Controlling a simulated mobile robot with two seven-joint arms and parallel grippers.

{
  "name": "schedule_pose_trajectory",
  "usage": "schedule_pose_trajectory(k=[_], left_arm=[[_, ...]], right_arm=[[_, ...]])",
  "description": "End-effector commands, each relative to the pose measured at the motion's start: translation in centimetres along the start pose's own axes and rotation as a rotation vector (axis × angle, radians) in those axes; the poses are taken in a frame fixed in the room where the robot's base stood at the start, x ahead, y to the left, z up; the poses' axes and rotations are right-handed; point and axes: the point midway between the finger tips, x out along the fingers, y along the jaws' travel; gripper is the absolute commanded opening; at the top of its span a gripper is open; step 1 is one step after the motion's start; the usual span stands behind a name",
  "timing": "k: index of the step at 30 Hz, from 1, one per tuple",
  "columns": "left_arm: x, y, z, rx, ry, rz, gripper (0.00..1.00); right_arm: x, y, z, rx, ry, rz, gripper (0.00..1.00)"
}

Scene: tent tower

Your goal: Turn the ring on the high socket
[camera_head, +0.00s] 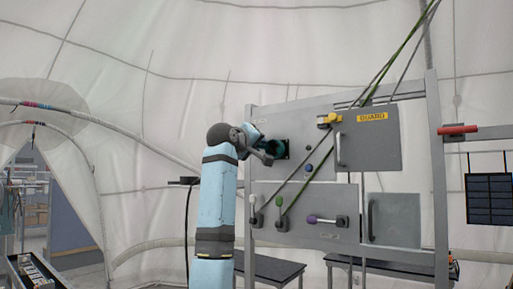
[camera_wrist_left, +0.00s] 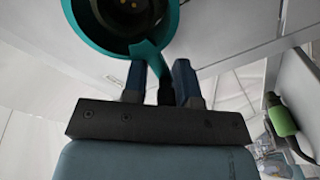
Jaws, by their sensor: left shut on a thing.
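The high socket (camera_head: 285,147) is a dark opening on the upper left of the grey panel. A teal ring (camera_wrist_left: 84,38) surrounds the round dark socket (camera_wrist_left: 128,8) in the left wrist view. A short tab (camera_wrist_left: 152,52) sticks out from the ring towards me. My left gripper (camera_wrist_left: 160,82) is shut on that tab, one finger on each side of it. In the head view my left gripper (camera_head: 268,150) is at the socket and hides part of the ring. My right gripper is in neither view.
A yellow block (camera_head: 328,119) and a door labelled GUARD (camera_head: 370,140) are right of the socket. Levers with white (camera_head: 257,219), green (camera_head: 279,202) and purple (camera_head: 312,219) knobs sit below. Dark and green cables run diagonally across the panel front.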

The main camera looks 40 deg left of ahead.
Motion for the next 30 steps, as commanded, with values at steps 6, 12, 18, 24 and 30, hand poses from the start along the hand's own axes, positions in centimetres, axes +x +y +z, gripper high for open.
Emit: schedule_pose_trajectory(k=[6,12,18,24,30], left_arm=[[0.1,0.7,-0.2,0.135,0.004,0.006,0.03],[0.0,1.5,-0.5,0.267,0.008,0.015,0.03],[0.0,2.4,-0.6,0.408,0.014,0.025,0.02],[0.0,3.4,-0.5,0.558,0.02,0.035,0.02],[-0.1,4.4,-0.4,0.721,0.028,0.046,0.02]], right_arm=[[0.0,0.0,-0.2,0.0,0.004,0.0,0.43],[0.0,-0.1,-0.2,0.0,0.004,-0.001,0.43],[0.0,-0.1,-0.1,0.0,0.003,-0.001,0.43],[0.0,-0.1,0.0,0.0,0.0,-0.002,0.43],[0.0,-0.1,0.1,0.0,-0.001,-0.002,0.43]])
